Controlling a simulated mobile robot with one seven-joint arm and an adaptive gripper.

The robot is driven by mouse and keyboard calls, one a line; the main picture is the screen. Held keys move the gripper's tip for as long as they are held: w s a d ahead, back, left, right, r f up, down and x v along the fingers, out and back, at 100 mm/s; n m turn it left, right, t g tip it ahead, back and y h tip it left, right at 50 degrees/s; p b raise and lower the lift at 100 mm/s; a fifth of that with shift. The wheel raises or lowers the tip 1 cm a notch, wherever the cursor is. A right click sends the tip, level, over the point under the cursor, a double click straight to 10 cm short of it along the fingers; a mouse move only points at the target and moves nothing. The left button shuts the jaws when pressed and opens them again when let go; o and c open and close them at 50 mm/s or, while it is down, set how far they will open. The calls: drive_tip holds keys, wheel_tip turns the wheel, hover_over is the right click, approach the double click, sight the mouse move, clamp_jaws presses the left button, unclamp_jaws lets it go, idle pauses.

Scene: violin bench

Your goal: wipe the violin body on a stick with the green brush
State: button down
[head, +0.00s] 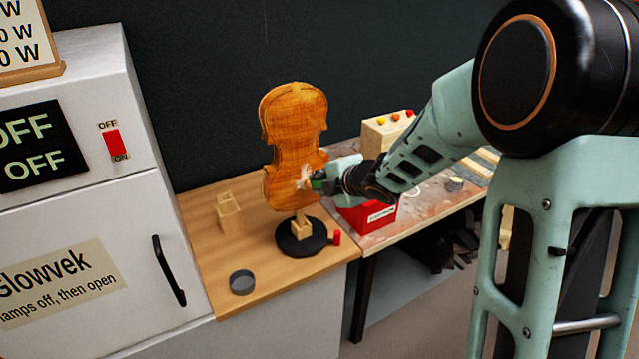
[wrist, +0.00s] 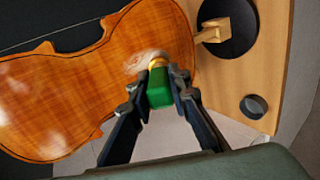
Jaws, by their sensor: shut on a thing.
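The orange-brown violin body (head: 291,125) stands upright on a wooden stick with a round black base (head: 301,238) on the wooden bench. It fills the left of the wrist view (wrist: 95,80). My gripper (head: 330,182) is at the right side of the violin's lower half. In the wrist view my gripper (wrist: 161,88) is shut on the green brush (wrist: 159,87). The brush's pale bristles (wrist: 147,60) lie over the violin's face near its lower edge and seem to touch it. The brush is partly hidden by my gripper in the head view.
A small wooden stand (head: 229,212), a grey round dish (head: 242,282) and a small red cylinder (head: 337,238) sit on the bench. A red box (head: 370,218) stands to the right, below my wrist. A white cabinet (head: 90,180) borders the left.

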wheel_tip(320, 180, down, 2)
drive_tip(key=shift+w+f+b, duration=0.1)
drive_tip(key=shift+f+b, duration=0.15)
drive_tip(key=shift+b, duration=0.7)
drive_tip(key=shift+a, duration=0.25)
drive_tip(key=shift+a+r+p, duration=0.15)
drive_tip(key=shift+r+p, duration=3.9)
drive_tip(key=shift+r, duration=0.65)
wheel_tip(320, 180, down, 9)
drive_tip(key=b, duration=0.9)
drive_tip(key=shift+w+f, duration=0.15)
drive_tip(key=shift+s+d, duration=0.55)
drive_tip(key=shift+s, duration=0.3)
drive_tip(key=shift+s+d, duration=0.5)
drive_tip(key=shift+s, duration=0.3)
drive_tip(key=shift+s+d, duration=0.55)
drive_tip(key=shift+s, duration=0.3)
drive_tip(key=shift+s+d, duration=0.1)
